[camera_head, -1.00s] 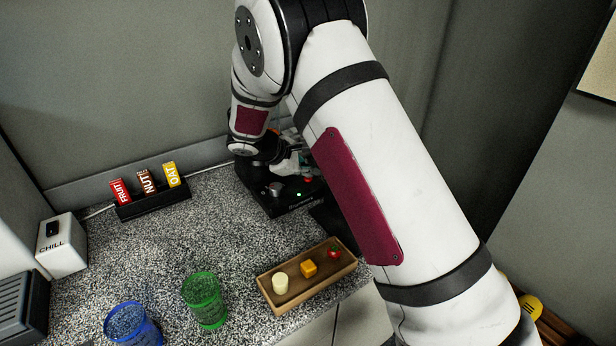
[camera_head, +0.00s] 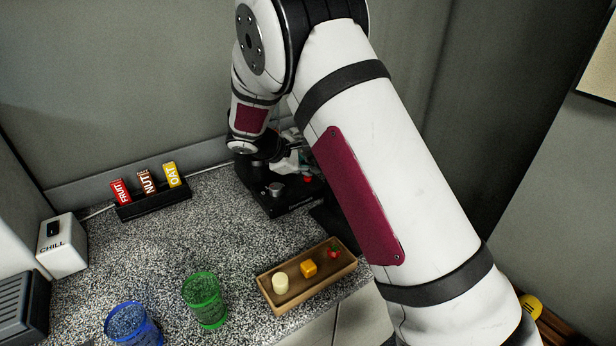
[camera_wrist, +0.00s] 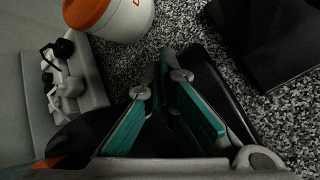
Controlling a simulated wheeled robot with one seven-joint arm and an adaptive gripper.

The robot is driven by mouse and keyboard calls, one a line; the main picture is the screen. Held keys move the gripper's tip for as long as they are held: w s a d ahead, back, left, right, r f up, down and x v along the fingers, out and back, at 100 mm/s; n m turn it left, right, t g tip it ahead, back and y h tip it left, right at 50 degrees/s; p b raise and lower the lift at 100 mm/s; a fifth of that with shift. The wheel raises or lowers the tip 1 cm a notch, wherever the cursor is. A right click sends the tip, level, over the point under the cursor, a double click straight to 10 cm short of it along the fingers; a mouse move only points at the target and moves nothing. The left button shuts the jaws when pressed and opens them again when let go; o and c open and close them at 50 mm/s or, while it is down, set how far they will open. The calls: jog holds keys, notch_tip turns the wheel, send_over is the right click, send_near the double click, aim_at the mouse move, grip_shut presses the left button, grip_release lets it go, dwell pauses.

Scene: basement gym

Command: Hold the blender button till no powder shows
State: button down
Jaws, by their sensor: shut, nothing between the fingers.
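A black appliance base (camera_head: 290,203), which looks like the blender's, stands against the wall under my arm. It has a silver knob (camera_head: 275,188) and a small red part (camera_head: 308,179), possibly its button. My arm hides most of it, and I see no jar or powder. My gripper (camera_head: 288,161) is beside and above this base, partly hidden by my wrist. In the wrist view its teal-padded fingers (camera_wrist: 163,72) come together at the tips, shut and empty. A black surface lies close under them. I cannot tell whether they touch anything.
A wooden tray (camera_head: 272,298) with three small pieces, a green cup (camera_head: 204,300) and a blue cup (camera_head: 133,325) stand in front. A rack (camera_head: 152,206) holds FRUIT, NUT and OAT packets. A CHILL box (camera_head: 62,247) is left. An orange-lidded white container (camera_wrist: 127,18) is near my gripper.

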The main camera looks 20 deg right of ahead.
aim_at(308, 179)
jog(key=shift+r, duration=0.6)
jog(key=shift+r+p, duration=0.8)
jog(key=shift+r, duration=1.7)
jog(key=shift+a, duration=0.1)
